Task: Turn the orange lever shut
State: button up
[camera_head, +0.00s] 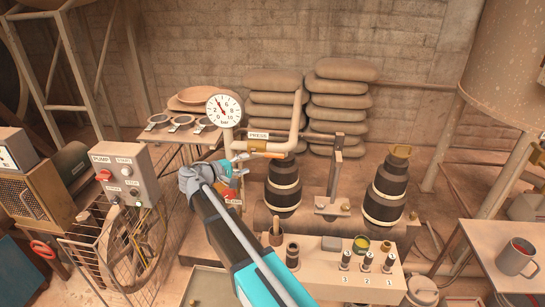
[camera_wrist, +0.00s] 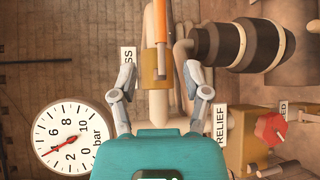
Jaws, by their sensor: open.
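The orange lever (camera_head: 270,154) sticks out to the right from its valve on the cream pipe, under the PRESS label (camera_head: 258,135). In the wrist view the lever (camera_wrist: 161,28) runs up from the brass valve body (camera_wrist: 155,68), roughly in line with the pipe. My gripper (camera_head: 240,164) is just left of the lever in the head view. In the wrist view my gripper (camera_wrist: 166,84) is open, one finger on each side of the brass body and pipe. Nothing is held; I cannot tell how far the fingertips are from the lever.
A pressure gauge (camera_head: 224,110) stands up left of the lever. A red knob (camera_wrist: 270,128) by the RELIEF label (camera_wrist: 221,124) is close to my gripper. A PUMP control box (camera_head: 125,172) is at left.

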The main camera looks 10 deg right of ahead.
aim_at(271, 156)
jog(key=b+x, duration=0.1)
jog(key=x, duration=1.2)
jog(key=shift+b, duration=0.35)
grip_shut()
jog(key=shift+a, duration=0.15)
